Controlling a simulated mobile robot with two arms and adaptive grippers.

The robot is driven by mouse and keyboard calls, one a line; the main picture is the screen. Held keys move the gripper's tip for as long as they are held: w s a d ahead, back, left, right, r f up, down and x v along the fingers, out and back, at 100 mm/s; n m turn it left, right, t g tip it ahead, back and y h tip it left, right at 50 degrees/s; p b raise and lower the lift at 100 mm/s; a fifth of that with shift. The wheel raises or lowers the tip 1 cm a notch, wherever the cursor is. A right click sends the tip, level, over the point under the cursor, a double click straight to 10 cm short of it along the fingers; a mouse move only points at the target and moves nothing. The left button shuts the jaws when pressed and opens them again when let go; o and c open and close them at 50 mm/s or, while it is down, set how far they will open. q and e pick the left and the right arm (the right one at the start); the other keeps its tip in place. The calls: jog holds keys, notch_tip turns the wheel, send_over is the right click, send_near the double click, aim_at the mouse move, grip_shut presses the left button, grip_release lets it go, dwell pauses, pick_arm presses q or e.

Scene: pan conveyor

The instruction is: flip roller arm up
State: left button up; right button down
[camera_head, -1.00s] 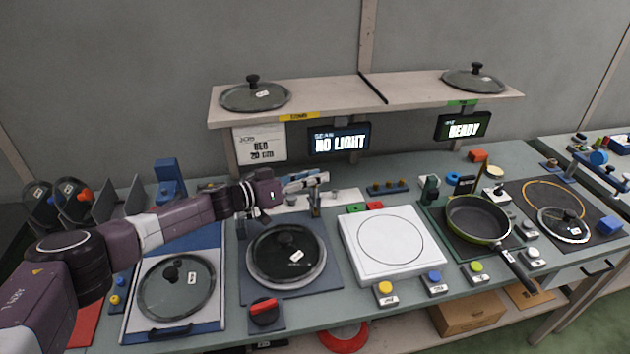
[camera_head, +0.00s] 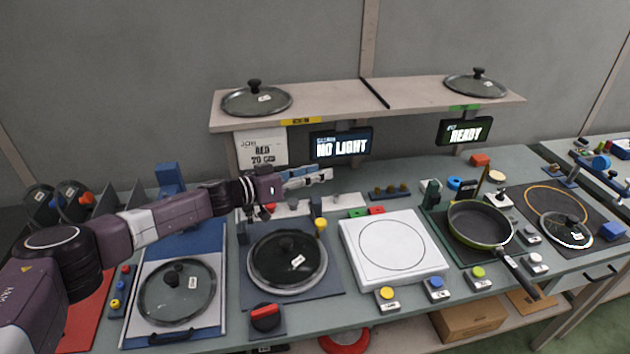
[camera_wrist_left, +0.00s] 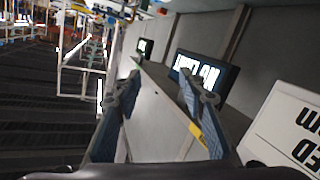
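My left gripper (camera_head: 318,175) reaches in from the left above the back of the blue-grey mat, pointing right. In the left wrist view its two fingers (camera_wrist_left: 160,92) are apart, with nothing seen between them. Just below and right of the fingers is a small dark upright post (camera_head: 316,207) with a yellow end piece (camera_head: 321,224), which looks like the roller arm. The fingers look apart from it, but the depth is hard to judge. The arm's joint is too small to make out. The wrist view does not show it clearly. My right gripper is not in view.
A white square plate (camera_head: 394,248) is to the right. A red-topped knob (camera_head: 265,317) is at the front.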

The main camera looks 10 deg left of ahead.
pick_arm(q)
notch_tip(320, 180, up, 7)
jog(key=shift+r, duration=0.15)
jog(key=shift+a, duration=0.1)
